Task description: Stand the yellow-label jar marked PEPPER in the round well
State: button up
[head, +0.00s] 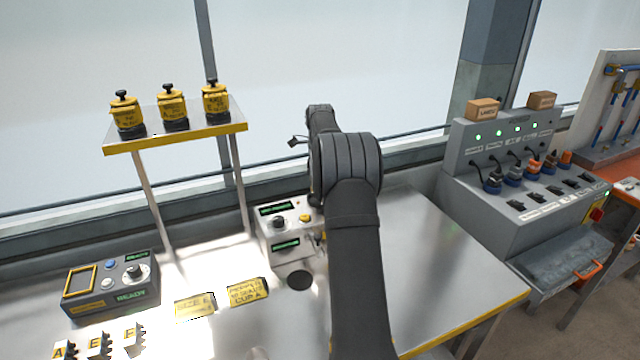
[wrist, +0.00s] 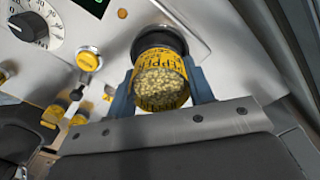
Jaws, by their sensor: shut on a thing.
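The yellow-label jar (wrist: 160,82) is between the two blue-grey fingers of my gripper (wrist: 160,76) in the wrist view. Its label reads PEPPER in part, and pale grains show at its near end. My gripper is shut on it. A dark round part (wrist: 160,39) lies directly beyond the jar, against the metal face. I cannot tell whether it is the well or the jar's lid, nor whether the jar touches the metal. In the head view my arm hides the gripper and jar. A dark round spot (head: 299,280) shows in front of the seeder box (head: 281,231).
Three yellow jars with black knobs stand on a raised shelf (head: 180,139) at left. A control box (head: 110,285) reading READY and yellow plates (head: 248,291) are on the bench. The seeder's dial (wrist: 28,27) and a yellow knob (wrist: 89,59) are close left of the jar. The bench right of my arm (head: 430,260) is clear.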

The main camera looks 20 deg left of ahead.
jog(key=shift+f, duration=0.1)
jog(key=shift+f, duration=1)
jog(key=shift+s+d+f, duration=0.1)
jog(key=shift+s+f, duration=0.05)
jog(key=shift+f, duration=0.6)
jog(key=shift+r, duration=0.25)
dwell(0.4)
jog(key=shift+r, duration=1.75)
jog(key=shift+f, duration=0.3)
jog(key=shift+f, duration=0.95)
